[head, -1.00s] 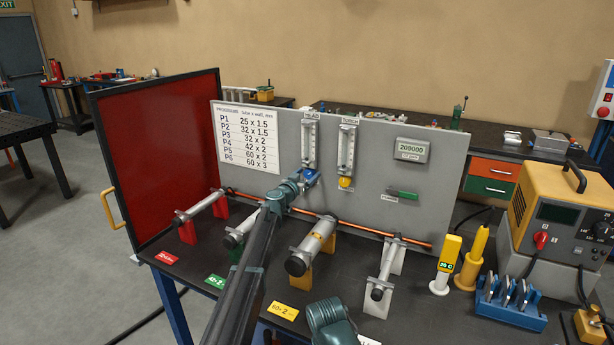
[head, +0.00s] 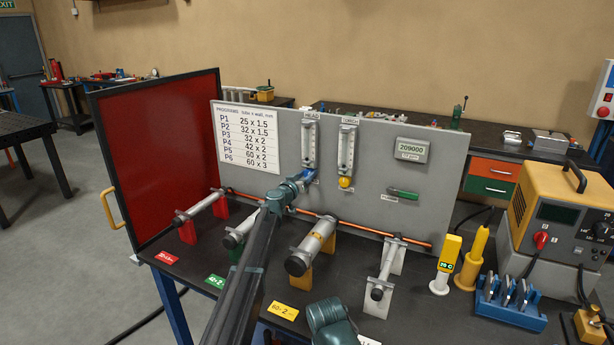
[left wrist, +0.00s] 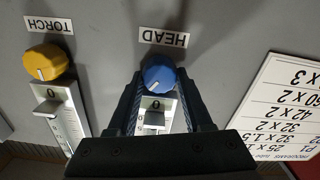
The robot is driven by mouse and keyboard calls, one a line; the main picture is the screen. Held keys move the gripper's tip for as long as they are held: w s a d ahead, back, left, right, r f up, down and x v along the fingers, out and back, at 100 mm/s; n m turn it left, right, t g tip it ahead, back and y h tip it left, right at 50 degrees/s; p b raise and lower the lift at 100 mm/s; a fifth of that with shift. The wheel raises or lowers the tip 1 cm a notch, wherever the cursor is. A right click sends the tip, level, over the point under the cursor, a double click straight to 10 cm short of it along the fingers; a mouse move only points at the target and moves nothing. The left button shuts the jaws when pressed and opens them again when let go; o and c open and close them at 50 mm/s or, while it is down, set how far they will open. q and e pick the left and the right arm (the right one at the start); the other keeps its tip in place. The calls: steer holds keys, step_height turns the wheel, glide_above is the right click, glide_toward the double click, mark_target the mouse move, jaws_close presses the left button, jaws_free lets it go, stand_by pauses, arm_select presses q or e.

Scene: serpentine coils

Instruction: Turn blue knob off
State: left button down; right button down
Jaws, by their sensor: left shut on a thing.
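The blue knob (left wrist: 159,74) sits under the HEAD label, at the end of its flow tube, on the upright grey panel (head: 375,200). In the head view it is mostly hidden by my gripper, with a little blue (head: 310,174) showing. My left gripper (left wrist: 158,88) is shut on the blue knob, one dark finger on each side. A pale mark on the knob's face points down and slightly left in the left wrist view. My left gripper also shows in the head view (head: 304,180). My right gripper is not in view.
The yellow TORCH knob (head: 345,183) is close to the right, below its own tube.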

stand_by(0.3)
arm_select(q)
steer(key=shift+c, duration=1.6)
jaws_free()
steer(key=v, duration=1.3)
steer(key=shift+s+a, duration=0.25)
steer(key=shift+s, duration=0.1)
